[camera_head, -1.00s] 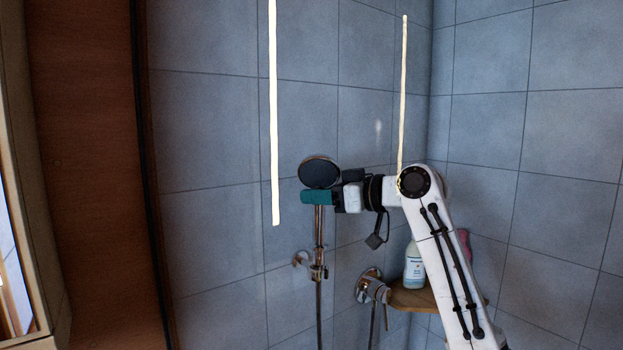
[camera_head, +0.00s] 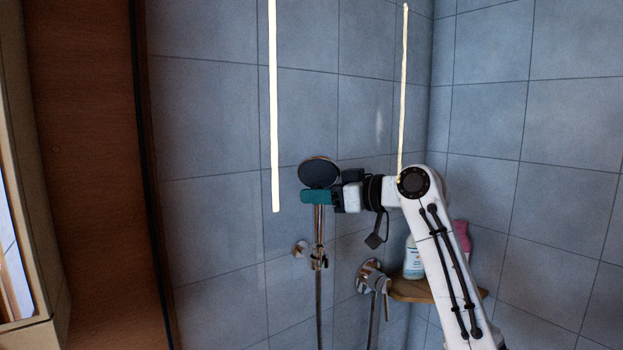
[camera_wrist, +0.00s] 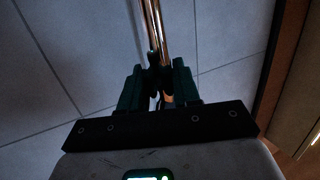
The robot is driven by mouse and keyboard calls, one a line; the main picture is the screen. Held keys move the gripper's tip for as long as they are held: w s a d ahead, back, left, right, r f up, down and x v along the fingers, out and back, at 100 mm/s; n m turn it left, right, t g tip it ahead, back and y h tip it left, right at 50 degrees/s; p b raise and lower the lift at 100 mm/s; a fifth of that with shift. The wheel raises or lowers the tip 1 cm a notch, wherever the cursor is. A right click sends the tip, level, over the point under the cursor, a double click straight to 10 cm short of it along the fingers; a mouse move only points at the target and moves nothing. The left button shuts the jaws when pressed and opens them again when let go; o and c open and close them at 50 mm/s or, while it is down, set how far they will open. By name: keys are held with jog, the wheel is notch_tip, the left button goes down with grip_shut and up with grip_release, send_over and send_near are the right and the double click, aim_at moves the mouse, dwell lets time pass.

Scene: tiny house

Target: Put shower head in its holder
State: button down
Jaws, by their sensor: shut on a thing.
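The shower head (camera_head: 318,172) has a round dark face and a chrome handle (camera_head: 319,222); it is upright in the head view. My gripper (camera_head: 318,197), with teal fingers, is shut on the handle just below the head. In the wrist view my gripper (camera_wrist: 160,88) has a finger on each side of a chrome shaft (camera_wrist: 152,30). The chrome holder (camera_head: 300,248) is on the wall, beside the lower handle. A chrome fitting (camera_head: 319,261) lines up with the handle's lower end. I cannot tell whether the handle is inside the holder. The hose (camera_head: 319,305) hangs below.
A chrome mixer tap (camera_head: 372,279) is on the wall at lower right. A wooden corner shelf (camera_head: 412,291) carries a white bottle (camera_head: 413,258) and a pink bottle (camera_head: 462,238), close to my arm. A wooden panel (camera_head: 95,180) stands at the left.

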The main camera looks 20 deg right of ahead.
jog(key=shift+f+b, duration=0.45)
jog(key=shift+f, duration=0.4)
jog(key=c, duration=0.7)
grip_release()
jog(key=shift+c, duration=0.2)
jog(key=shift+f, duration=0.1)
jog(key=b+v, duration=0.2)
jog(key=v, duration=0.8)
jog(key=shift+s+b, duration=0.3)
jog(key=shift+b, duration=0.05)
